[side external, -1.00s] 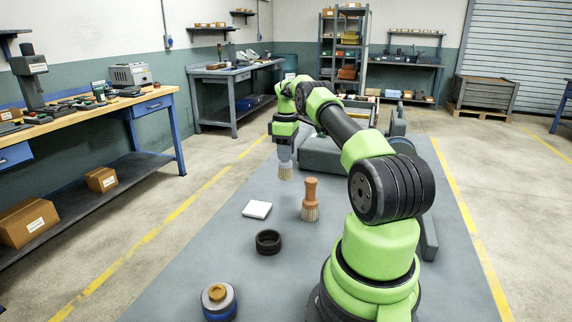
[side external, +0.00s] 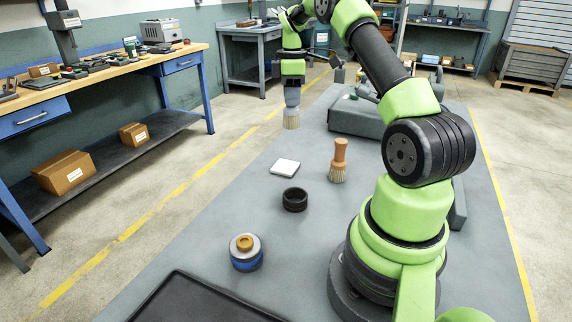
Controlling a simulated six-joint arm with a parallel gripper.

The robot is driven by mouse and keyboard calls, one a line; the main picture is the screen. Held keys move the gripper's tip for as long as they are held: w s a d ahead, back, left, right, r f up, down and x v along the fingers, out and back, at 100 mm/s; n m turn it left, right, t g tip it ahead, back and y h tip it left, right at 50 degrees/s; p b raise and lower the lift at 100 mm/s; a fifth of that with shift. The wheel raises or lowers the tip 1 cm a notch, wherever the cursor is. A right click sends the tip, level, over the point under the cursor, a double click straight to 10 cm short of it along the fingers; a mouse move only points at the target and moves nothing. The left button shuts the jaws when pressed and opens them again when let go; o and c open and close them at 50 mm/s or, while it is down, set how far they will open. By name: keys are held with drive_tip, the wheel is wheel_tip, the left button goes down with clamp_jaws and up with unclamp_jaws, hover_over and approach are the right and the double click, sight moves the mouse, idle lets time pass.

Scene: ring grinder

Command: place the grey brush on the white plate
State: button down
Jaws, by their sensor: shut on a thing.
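My gripper (side external: 292,84) points down and is shut on the grey brush (side external: 292,99). The brush hangs upright in the air with its pale bristles down; its upper end is hidden in the jaws. The white plate (side external: 285,167) is a small flat square lying on the grey bench top. In the picture the brush is above the plate, apart from it, and appears to be beyond it. The plate's visible top is bare.
An orange-brown brush (side external: 339,161) stands on its bristles right of the plate. A dark ring (side external: 295,199) and a blue, grey and gold round part (side external: 246,252) stand nearer. A black tray (side external: 183,292) is at the front. A grey block (side external: 352,118) lies behind.

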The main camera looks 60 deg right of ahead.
drive_tip(key=shift+n, duration=0.6)
drive_tip(key=shift+a+f, duration=0.6)
drive_tip(key=shift+f, duration=1.05)
drive_tip(key=shift+a+f, duration=0.55)
drive_tip(key=shift+f, duration=1.15)
drive_tip(key=shift+a+f, duration=0.6)
drive_tip(key=shift+f, duration=1.05)
drive_tip(key=shift+f, duration=0.1)
drive_tip(key=c, duration=0.9)
unclamp_jaws()
drive_tip(key=shift+o, duration=0.2)
